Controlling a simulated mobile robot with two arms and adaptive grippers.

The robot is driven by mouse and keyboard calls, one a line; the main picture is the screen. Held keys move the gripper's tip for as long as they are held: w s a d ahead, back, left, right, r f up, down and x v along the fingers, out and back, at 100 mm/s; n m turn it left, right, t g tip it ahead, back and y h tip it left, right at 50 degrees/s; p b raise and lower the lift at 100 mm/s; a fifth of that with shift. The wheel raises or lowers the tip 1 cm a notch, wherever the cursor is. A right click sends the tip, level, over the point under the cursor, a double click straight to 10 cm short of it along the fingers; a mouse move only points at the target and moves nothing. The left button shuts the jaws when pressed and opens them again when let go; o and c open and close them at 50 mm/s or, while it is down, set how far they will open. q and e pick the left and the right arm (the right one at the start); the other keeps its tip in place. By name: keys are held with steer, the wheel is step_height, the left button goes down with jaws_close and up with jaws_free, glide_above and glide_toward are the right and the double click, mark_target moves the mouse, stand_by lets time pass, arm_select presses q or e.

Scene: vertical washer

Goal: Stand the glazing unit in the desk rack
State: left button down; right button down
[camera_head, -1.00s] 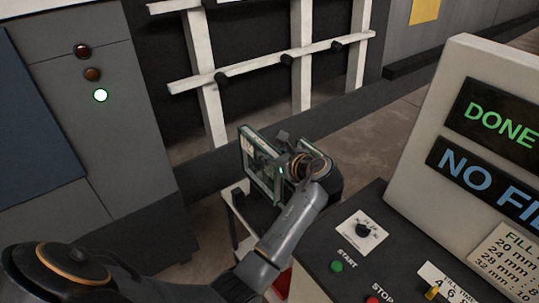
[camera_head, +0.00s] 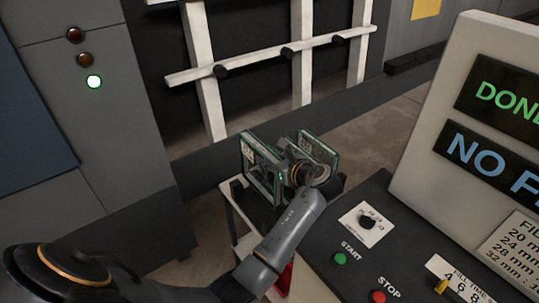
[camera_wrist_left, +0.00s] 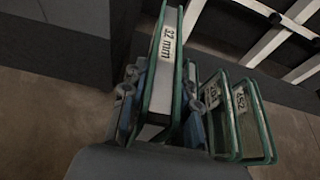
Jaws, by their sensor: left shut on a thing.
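My left gripper (camera_head: 302,168) is shut on a glazing unit with dark green edges. My right gripper is not in view.
A small pale stand (camera_head: 243,226) is under the units, partly hidden by my left arm. A dark control panel (camera_head: 345,235) with a screen housing (camera_head: 432,130) is close on the right. A white rail frame (camera_head: 255,65) stands behind, and a grey cabinet (camera_head: 105,130) on the left.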

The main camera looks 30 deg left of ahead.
mark_target(280, 188)
arm_select(q)
steer(key=shift+w+f+b, duration=0.1)
steer(key=shift+f+b, duration=1.35)
steer(key=shift+f, duration=3.05)
steer(key=c, duration=0.9)
jaws_free()
steer(key=shift+c, duration=0.2)
steer(key=shift+s+d+f, duration=0.1)
steer(key=shift+s+f, duration=0.15)
steer(key=shift+f, duration=0.15)
steer(key=v, duration=0.7)
steer(key=shift+d+r, duration=0.2)
steer(key=shift+r, duration=0.2)
steer(key=shift+d, duration=0.1)
